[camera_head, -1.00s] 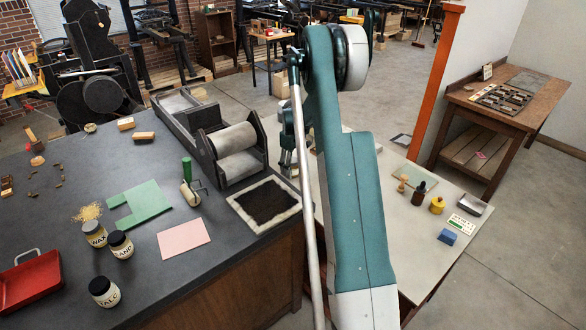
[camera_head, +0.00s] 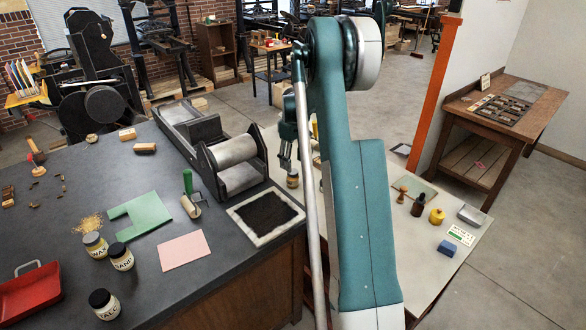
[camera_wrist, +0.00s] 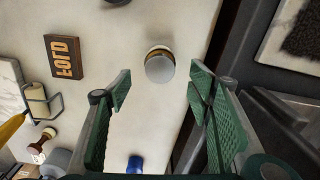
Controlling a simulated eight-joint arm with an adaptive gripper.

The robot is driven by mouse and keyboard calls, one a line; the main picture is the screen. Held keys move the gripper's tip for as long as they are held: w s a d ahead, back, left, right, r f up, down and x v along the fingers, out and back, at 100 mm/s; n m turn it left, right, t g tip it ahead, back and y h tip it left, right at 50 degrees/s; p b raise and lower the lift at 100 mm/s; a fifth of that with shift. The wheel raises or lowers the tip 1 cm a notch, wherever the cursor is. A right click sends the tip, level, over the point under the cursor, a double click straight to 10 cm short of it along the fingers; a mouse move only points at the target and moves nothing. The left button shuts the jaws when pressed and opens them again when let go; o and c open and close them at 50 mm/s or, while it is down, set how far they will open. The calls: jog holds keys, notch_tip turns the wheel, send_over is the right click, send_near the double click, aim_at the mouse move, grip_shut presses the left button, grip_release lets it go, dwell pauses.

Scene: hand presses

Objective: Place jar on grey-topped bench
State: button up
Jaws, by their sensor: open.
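A small jar (camera_head: 292,180) with an amber-brown band stands on the pale grey-topped bench (camera_head: 410,240), near its edge by the dark bench. In the wrist view the jar (camera_wrist: 160,66) shows from above with a round grey lid, apparently upright on the pale top. My gripper (camera_head: 287,150) is above it in the head view, partly hidden by my arm. In the wrist view my gripper (camera_wrist: 158,90) is open, with one finger on each side of the jar's line and a gap to both. Nothing is held.
Three labelled jars (camera_head: 122,257) stand on the dark bench (camera_head: 215,270), beside a roller press (camera_head: 235,160) and inked slab (camera_head: 265,213).

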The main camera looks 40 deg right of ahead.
jog(key=shift+r, duration=0.9)
